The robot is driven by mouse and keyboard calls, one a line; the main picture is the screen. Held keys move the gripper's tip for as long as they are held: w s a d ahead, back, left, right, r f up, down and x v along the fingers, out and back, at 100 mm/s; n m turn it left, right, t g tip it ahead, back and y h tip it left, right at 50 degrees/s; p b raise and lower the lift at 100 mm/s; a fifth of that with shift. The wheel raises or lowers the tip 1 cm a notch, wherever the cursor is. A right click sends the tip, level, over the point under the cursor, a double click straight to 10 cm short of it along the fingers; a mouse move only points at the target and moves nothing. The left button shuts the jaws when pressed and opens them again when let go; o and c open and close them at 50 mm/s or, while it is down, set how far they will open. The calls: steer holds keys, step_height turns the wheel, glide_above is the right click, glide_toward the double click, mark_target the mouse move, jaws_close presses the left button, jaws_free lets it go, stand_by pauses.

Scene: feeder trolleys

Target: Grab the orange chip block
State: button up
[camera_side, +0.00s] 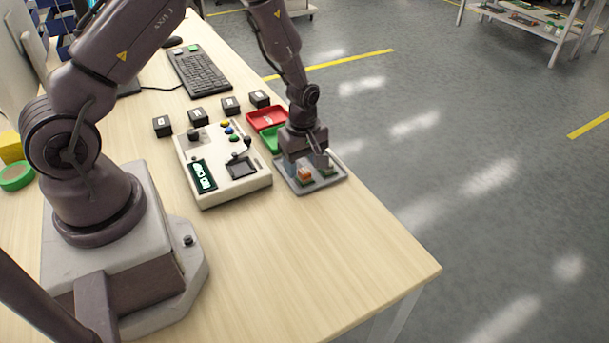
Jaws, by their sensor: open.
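The orange chip block (305,174) sits on a grey tray (298,189) near the right edge of the table. My gripper (309,170) points down over the tray, with its fingers low and close to the orange block. The gripper is open; one finger is left of the block and the other is to its right. Whether the fingers touch the block is too small to tell. A dark green piece (327,170) shows on the tray beside the right finger.
A white control box (222,190) with buttons and a joystick stands left of the tray. A red bin (267,117) and a green bin (269,140) lie behind my gripper. Several black cubes (197,116) and a keyboard (200,75) are further back. The table front is clear.

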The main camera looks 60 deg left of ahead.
steer(key=shift+f, duration=0.6)
steer(key=c, duration=1)
steer(key=shift+r, duration=0.1)
